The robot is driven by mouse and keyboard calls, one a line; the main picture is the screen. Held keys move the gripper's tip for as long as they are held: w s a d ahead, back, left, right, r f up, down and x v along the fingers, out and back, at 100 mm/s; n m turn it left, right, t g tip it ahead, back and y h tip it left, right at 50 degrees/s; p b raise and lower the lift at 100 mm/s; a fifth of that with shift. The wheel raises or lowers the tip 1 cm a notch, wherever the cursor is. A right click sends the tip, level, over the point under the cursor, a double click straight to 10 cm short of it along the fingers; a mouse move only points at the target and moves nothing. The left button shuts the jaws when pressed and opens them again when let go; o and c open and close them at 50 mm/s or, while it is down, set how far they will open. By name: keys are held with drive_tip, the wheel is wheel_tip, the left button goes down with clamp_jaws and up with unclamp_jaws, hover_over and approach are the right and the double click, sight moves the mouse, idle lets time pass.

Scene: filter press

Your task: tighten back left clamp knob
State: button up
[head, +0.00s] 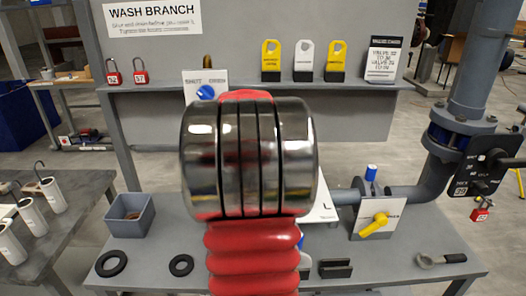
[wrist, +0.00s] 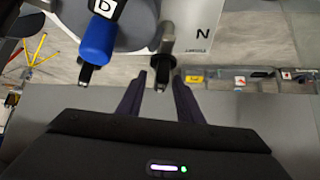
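My gripper (wrist: 160,78) is open in the wrist view, its two dark fingers spread apart. A grey metal rod with a dark end (wrist: 164,45) reaches down between the fingertips; I cannot tell whether they touch it. A blue grip with a black end (wrist: 97,42) hangs to the left of the fingers, beside a "D" label. I cannot tell which of these, if either, is the back left clamp knob. In the head view my arm covers the bench middle and hides my gripper and most of the press.
The bench (head: 420,255) holds a yellow-handled valve (head: 375,226), a grey bin (head: 130,214), black rings (head: 111,264) and a wrench (head: 440,260). A thick pipe (head: 470,65) rises at right. A shelf (head: 240,91) with red locks (head: 140,72) and tags crosses the back.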

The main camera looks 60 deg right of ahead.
drive_tip(key=shift+c, duration=0.5)
clamp_jaws()
drive_tip(key=shift+a, duration=0.15)
